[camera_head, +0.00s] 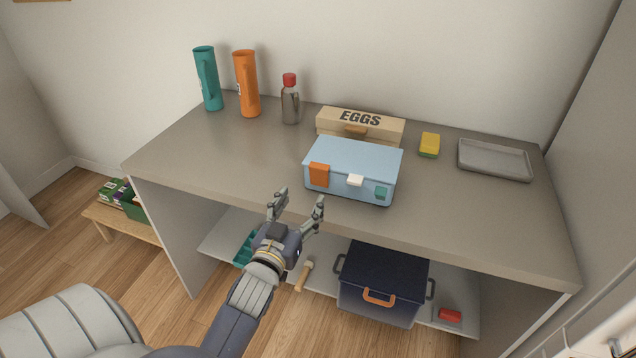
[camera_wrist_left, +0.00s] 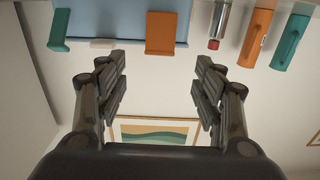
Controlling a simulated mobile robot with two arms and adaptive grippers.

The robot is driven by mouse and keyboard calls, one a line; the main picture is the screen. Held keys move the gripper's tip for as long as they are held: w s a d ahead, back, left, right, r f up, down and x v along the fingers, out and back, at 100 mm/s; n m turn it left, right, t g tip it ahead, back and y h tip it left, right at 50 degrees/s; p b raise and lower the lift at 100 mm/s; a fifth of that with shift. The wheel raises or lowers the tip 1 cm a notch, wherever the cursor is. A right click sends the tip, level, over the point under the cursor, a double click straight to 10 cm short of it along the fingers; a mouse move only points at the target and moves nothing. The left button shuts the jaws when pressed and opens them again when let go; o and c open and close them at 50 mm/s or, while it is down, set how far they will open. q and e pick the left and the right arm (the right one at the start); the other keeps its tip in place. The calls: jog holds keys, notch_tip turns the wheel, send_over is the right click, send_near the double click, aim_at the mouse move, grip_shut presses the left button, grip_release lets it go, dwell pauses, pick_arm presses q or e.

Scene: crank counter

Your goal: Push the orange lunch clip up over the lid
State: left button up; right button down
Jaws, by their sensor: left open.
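The light-blue lunch box (camera_head: 352,160) stands on the counter with its lid down. The orange clip (camera_head: 319,175) is at the left end of its front face, its top near the lid's edge. I cannot tell whether it laps over the lid. A white clip (camera_head: 355,180) juts out mid-front, and a teal clip (camera_head: 381,193) is at the right. My left gripper (camera_head: 299,203) is open and empty, in front of the box and below left of the orange clip, apart from it. In the left wrist view, the orange clip (camera_wrist_left: 161,32) shows beyond the open fingers (camera_wrist_left: 160,85). My right gripper is not seen.
An egg carton (camera_head: 340,124) stands behind the box. A sponge (camera_head: 429,145) and grey tray (camera_head: 494,161) are to the right. A bottle (camera_head: 290,105) and two jugs (camera_head: 247,88) stand at back left. The counter's left front is clear.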

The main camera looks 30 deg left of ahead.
aim_at(318, 172)
pick_arm(q)
jog(key=p+x, duration=0.1)
jog(key=x, duration=0.9)
jog(key=shift+c, duration=0.3)
jog(key=c, duration=1)
